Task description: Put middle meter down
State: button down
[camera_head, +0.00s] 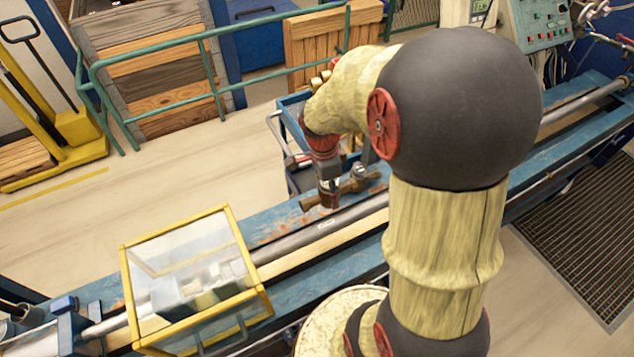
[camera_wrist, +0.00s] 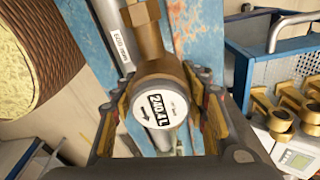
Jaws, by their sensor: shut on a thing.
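A brass meter (camera_head: 312,202) with a round white dial is held between the fingers of my gripper (camera_head: 328,190), over the blue test bench (camera_head: 270,228) and just behind the grey pipe. One brass pipe end points up in that picture; the other is hidden. I cannot tell whether the meter touches the bench.
The grey pipe (camera_head: 345,218) runs along the bench and carries a white label. A yellow-framed clear box (camera_head: 190,262) stands over the bench at left. A blue cart (camera_wrist: 240,60) with several brass meters (camera_wrist: 280,122) stands behind the bench. Green rails stand farther back.

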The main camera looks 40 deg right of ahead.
jog(key=w+a+f, duration=0.2)
jog(key=w, duration=0.1)
jog(key=w+a+f+b, duration=0.1)
jog(key=w+a+f, duration=0.4)
jog(key=w+f, duration=0.1)
jog(key=shift+w+a, duration=0.3)
jog(key=shift+a, duration=0.05)
jog(key=shift+w+a+f+b, duration=0.3)
jog(key=shift+w+a+f, duration=0.2)
jog(key=shift+f, duration=0.25)
jog(key=shift+w+f, duration=0.15)
jog(key=shift+f, duration=1.5)
jog(key=shift+b, duration=0.3)
jog(key=shift+f, duration=0.2)
jog(key=c, duration=1)
grip_release()
jog(key=shift+r, duration=0.1)
